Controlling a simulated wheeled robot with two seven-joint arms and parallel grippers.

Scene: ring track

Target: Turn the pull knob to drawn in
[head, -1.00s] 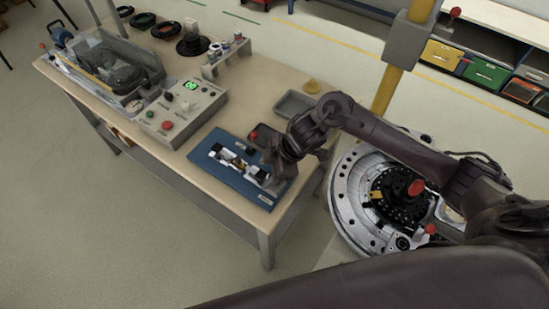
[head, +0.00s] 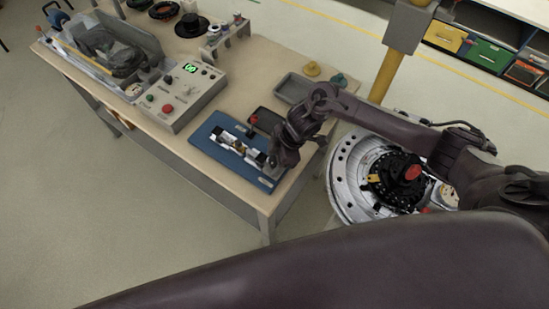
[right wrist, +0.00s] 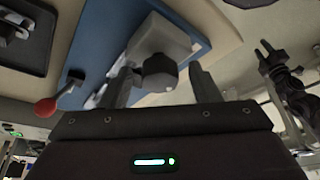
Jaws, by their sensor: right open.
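The pull knob (right wrist: 160,72) is a dark round knob on a grey block (right wrist: 158,42), seen in the right wrist view. The block sits on a blue board (head: 216,159), which lies at the table's near corner in the head view. My right gripper (right wrist: 164,84) is open, with one finger on each side of the knob and visible gaps between. In the head view my right gripper (head: 277,164) is over the board's right end and hides the knob there.
A control box (head: 180,95) with a green display is farther left on the table (head: 150,122). A grey tray (head: 293,88) lies behind the board. A round metal turntable (head: 343,180) stands to the right.

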